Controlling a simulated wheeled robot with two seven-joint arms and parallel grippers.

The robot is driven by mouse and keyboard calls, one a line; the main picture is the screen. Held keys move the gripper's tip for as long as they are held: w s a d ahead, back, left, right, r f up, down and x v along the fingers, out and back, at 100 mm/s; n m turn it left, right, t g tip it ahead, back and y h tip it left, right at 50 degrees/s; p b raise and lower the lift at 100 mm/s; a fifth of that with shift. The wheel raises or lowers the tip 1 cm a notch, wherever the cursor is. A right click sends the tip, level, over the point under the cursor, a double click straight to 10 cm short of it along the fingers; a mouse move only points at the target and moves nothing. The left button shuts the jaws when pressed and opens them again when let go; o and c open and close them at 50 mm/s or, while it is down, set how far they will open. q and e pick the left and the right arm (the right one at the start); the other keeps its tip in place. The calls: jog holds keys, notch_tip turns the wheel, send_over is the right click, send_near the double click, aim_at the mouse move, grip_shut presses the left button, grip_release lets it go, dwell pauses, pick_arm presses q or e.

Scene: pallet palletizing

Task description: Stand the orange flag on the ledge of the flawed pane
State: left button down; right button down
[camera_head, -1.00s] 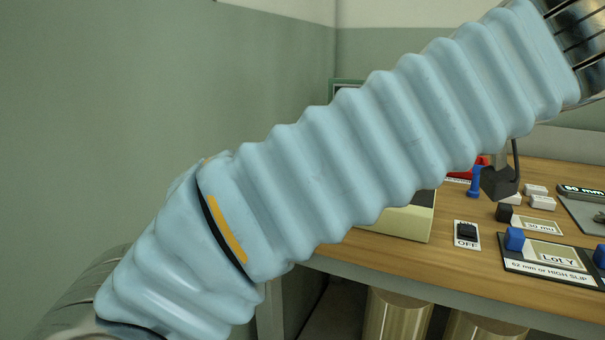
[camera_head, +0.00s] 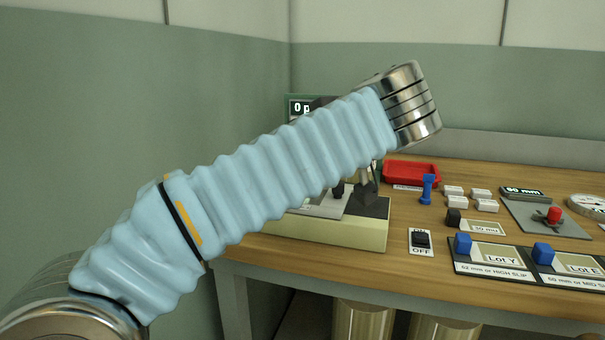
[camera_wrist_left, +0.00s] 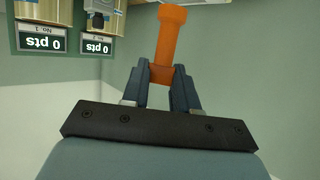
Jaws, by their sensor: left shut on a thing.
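The orange flag (camera_wrist_left: 170,38) is in the left wrist view, where only a plain orange shaft with a wider far end shows. My left gripper (camera_wrist_left: 161,74) is shut on its near end, one finger on each side, and the flag points away from the palm. It is held up with nothing visibly touching its far end. In the head view my left arm crosses the picture, and I cannot make out the flag there. I cannot identify the flawed pane or its ledge in either view. My right gripper is not in view.
The wooden bench (camera_head: 400,265) holds a cream box (camera_head: 330,232), a red tray (camera_head: 411,173), a blue post (camera_head: 427,188), white blocks, an ON/OFF switch (camera_head: 420,241) and lot plates (camera_head: 490,258). Upside-down "0 pts" displays (camera_wrist_left: 40,37) show in the left wrist view.

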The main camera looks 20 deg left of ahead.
pick_arm(q)
jog(key=shift+w+a+f, duration=0.2)
jog(key=shift+w+f, duration=0.35)
jog(key=shift+f, duration=0.15)
jog(key=f, duration=0.3)
jog(key=shift+w+a+f, duration=0.1)
jog(key=shift+w+f, duration=0.1)
jog(key=shift+w, duration=0.15)
jog(key=shift+f, duration=0.3)
jog(key=shift+f+b, duration=0.2)
jog(key=shift+b, duration=0.15)
jog(key=c, duration=0.8)
grip_release()
jog(key=shift+r, duration=0.1)
jog(key=shift+r, duration=0.1)
